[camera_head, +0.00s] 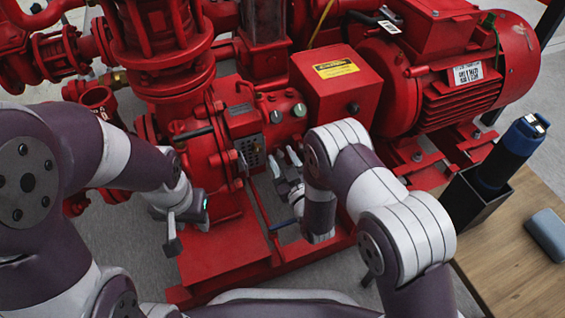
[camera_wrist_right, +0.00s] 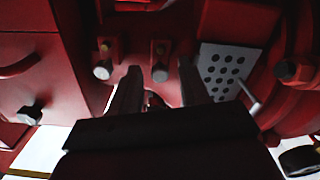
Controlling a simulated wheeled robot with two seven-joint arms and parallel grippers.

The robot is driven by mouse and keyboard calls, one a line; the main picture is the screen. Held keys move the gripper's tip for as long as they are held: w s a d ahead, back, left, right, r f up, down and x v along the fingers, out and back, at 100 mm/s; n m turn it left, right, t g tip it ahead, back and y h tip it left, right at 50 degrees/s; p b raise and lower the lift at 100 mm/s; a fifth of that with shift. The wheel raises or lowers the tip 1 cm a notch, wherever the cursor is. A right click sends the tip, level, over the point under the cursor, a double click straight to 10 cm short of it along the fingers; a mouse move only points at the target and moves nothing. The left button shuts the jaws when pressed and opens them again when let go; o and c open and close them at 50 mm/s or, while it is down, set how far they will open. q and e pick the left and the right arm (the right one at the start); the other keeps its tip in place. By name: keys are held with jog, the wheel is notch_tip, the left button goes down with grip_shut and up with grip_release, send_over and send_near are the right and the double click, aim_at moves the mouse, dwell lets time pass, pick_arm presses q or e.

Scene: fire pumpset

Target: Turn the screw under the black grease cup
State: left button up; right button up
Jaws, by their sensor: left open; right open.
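A dark round cap (camera_head: 276,116), which looks like the black grease cup, sits on the red pump housing beside a paler greenish cap (camera_head: 299,110). In the right wrist view two small grey screw heads stick out of the red casting. One screw (camera_wrist_right: 160,72) lies between the fingers of my open right gripper (camera_wrist_right: 158,82); the other screw (camera_wrist_right: 103,69) is outside them. I cannot tell whether the fingers touch the nearer screw. In the head view my right gripper (camera_head: 283,163) is just below the caps.
A perforated grey plate (camera_head: 249,151) is close beside my right gripper. The red motor (camera_head: 455,75) stands at the right. A wooden table (camera_head: 515,250) holds a black holder (camera_head: 474,205) with a blue-black object (camera_head: 513,150), and a grey-blue block (camera_head: 547,233).

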jog(key=shift+w+a, duration=0.1)
jog(key=shift+w, duration=0.1)
grip_shut()
jog(key=n+p, duration=0.2)
jog(key=n, duration=0.2)
jog(key=shift+s+r, duration=0.1)
jog(key=n+p, duration=0.3)
jog(key=n, duration=0.2)
jog(key=n+p, duration=0.2)
jog(key=n, duration=0.3)
jog(key=shift+n, duration=0.4)
jog(key=n, duration=0.2)
jog(key=n+p, duration=0.1)
jog(key=n, duration=0.1)
jog(key=shift+f+n, duration=0.2)
jog(key=shift+n, duration=0.2)
